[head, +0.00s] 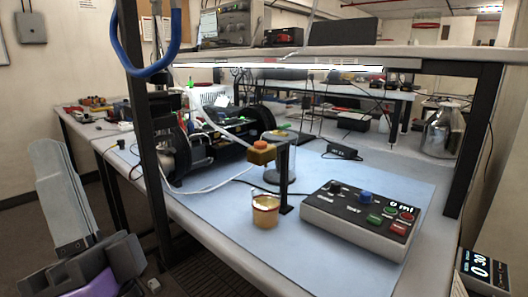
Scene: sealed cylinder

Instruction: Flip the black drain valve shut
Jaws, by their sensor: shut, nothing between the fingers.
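A clear cylinder (279,160) stands on the blue mat. In front of it a brass-coloured block with an orange top (262,152) joins a black upright bar (284,180). I cannot make out a separate black drain valve handle, or whether the valve is open or shut. A cup with tan contents (265,212) stands below the block. My gripper (46,152) is at the lower left, its long pale fingers pointing up and shut with nothing between them. It is off the bench, well to the left of the cylinder.
A control box (362,217) with knobs and buttons reads "0 ml" to the right of the cup. A dark table post (150,150) stands between my gripper and the cylinder. Cables and dark equipment (205,140) lie behind. A timer display (484,269) is at lower right.

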